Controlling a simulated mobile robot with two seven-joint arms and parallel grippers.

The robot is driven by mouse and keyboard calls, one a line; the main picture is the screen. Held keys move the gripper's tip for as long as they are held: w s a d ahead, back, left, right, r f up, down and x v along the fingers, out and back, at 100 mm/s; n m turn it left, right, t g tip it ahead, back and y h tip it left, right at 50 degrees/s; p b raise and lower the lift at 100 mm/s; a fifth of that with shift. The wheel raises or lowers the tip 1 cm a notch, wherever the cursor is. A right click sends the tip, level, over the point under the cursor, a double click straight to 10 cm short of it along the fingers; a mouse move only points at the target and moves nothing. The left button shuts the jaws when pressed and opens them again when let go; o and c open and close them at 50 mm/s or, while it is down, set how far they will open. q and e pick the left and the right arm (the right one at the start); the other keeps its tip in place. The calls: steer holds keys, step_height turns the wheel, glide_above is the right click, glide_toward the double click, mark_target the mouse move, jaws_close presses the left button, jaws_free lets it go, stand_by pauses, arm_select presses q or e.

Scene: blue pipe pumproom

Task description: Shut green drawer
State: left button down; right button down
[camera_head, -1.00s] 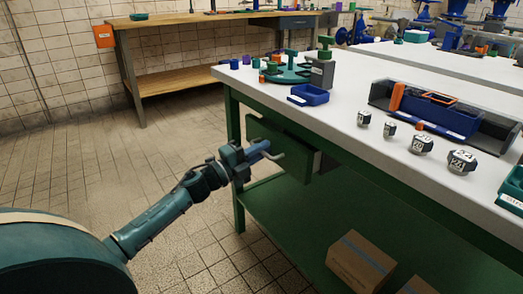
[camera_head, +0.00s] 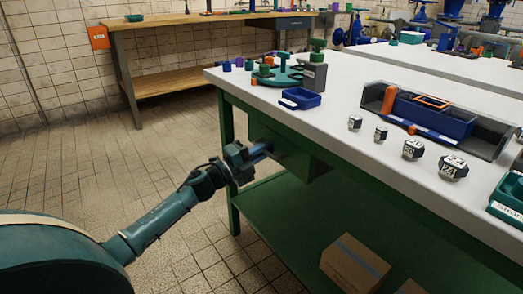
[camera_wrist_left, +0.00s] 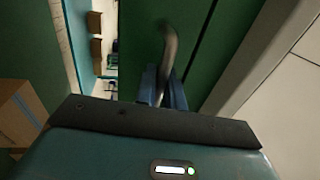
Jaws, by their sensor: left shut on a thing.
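The green drawer (camera_head: 293,158) sits under the white top of the green workbench (camera_head: 395,170), near its left end. How far it stands out is hard to tell. Its grey bar handle (camera_wrist_left: 169,45) shows in the left wrist view, running down between the blue fingers. My left gripper (camera_head: 266,148) is at the drawer front and is shut on the handle, which it mostly hides in the head view. It also shows in the left wrist view (camera_wrist_left: 163,86). My right gripper is not in view.
On the bench top stand a blue tray (camera_head: 300,98), a green turntable-like stand (camera_head: 282,76), a dark organiser (camera_head: 440,115) and several numbered blocks. A cardboard box (camera_head: 354,262) lies on the lower shelf. Tiled floor is free left of the bench.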

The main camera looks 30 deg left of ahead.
arm_select(q)
steer(key=c, duration=1.9)
jaws_free()
steer(key=shift+w+r, duration=0.1)
steer(key=shift+s+f, duration=0.2)
steer(key=shift+s, duration=0.15)
steer(key=p+v, duration=0.3)
steer(key=v, duration=0.9)
steer(key=shift+s+a, duration=0.2)
